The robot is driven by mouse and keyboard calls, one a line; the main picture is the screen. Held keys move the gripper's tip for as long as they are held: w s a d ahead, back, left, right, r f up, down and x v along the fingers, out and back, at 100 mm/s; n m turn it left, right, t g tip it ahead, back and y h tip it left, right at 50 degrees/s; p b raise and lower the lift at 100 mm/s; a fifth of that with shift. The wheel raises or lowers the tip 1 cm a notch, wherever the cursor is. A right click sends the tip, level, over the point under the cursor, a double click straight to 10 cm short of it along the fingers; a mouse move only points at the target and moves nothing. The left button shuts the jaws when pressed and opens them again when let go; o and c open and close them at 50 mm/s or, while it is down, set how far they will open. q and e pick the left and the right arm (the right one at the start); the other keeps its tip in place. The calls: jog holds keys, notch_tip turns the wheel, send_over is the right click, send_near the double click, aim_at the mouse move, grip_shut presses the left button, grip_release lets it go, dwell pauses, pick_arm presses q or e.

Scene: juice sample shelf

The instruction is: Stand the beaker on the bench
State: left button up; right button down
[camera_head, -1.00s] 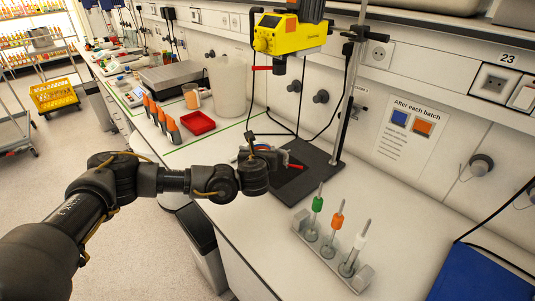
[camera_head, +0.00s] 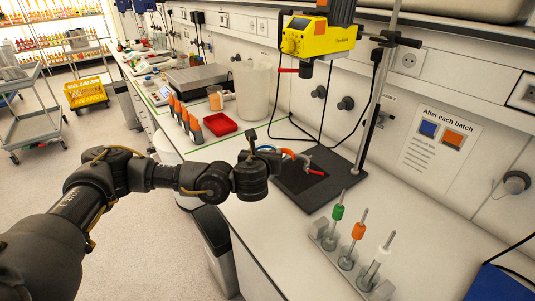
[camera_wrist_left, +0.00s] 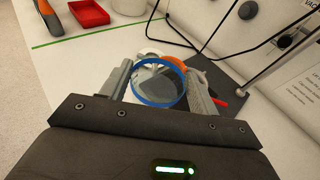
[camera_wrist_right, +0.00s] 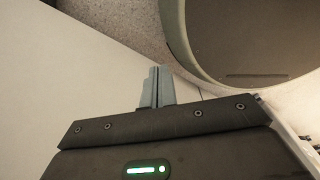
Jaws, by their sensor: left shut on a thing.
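In the left wrist view a clear beaker with a blue rim (camera_wrist_left: 158,86) stands between the fingers of my left gripper (camera_wrist_left: 162,90), which is shut on it. In the head view the left gripper (camera_head: 270,165) is above the white bench (camera_head: 265,222), left of the dark stand plate (camera_head: 338,192). The beaker is mostly hidden there behind the wrist; a bit of blue rim (camera_head: 265,148) shows. I cannot tell whether its base touches the bench. My right gripper (camera_wrist_right: 157,88) is shut and empty, beside a pale surface; it is not in the head view.
A yellow overhead device (camera_head: 318,38) hangs on a stand pole (camera_head: 378,100). A rack (camera_head: 330,243) with green, orange and white tools is at the front right. Bare bench lies before the plate.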

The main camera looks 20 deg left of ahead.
pick_arm(q)
jog(key=shift+s+r, duration=0.1)
jog(key=shift+s+d+r, duration=0.15)
jog(key=shift+s+d, duration=0.15)
jog(key=shift+s, duration=0.1)
jog(key=s+r+m+h, duration=0.2)
jog(key=s+r, duration=0.4)
jog(key=s, duration=0.2)
jog(key=shift+s+d+r+h, duration=0.2)
jog(key=shift+s+r+h, duration=0.15)
jog(key=shift+r+h, duration=0.05)
